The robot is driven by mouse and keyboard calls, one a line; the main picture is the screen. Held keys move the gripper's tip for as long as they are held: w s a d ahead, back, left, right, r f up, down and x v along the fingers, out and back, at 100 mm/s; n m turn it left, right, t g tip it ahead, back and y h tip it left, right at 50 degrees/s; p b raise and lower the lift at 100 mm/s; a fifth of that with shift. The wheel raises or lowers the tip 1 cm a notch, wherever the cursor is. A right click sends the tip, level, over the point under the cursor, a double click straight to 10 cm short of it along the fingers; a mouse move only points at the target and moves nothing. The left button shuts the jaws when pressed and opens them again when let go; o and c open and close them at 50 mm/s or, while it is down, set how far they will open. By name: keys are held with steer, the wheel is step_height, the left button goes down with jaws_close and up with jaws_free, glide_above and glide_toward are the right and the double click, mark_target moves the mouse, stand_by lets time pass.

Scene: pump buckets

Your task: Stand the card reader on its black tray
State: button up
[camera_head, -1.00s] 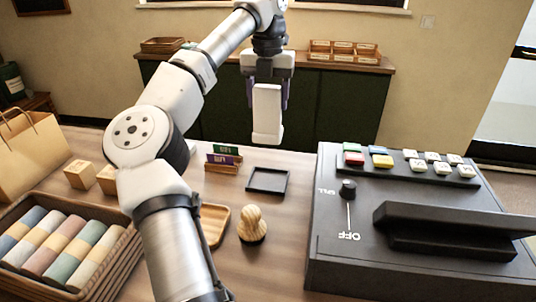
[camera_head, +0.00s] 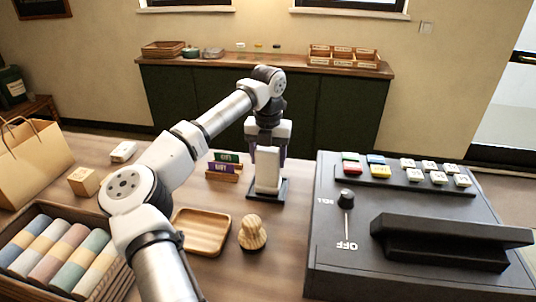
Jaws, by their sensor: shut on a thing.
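The white card reader (camera_head: 267,172) is upright, with its lower end at the black tray (camera_head: 282,190). It hides most of the tray, and I cannot tell whether it touches the tray floor. My gripper (camera_head: 268,152) points down from above and is shut on the upper part of the card reader, a finger on each side.
The large dark till (camera_head: 330,250) stands close on the right. Card holders (camera_head: 223,170) stand just left of the tray. A wooden knob-shaped object (camera_head: 252,233) and a wooden tray (camera_head: 203,228) are nearer me. A basket of rolled cloths (camera_head: 60,250) is at front left.

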steer(key=o, duration=1.6)
steer(key=shift+f, duration=0.1)
step_height(320, 180, up, 12)
steer(key=b, duration=0.3)
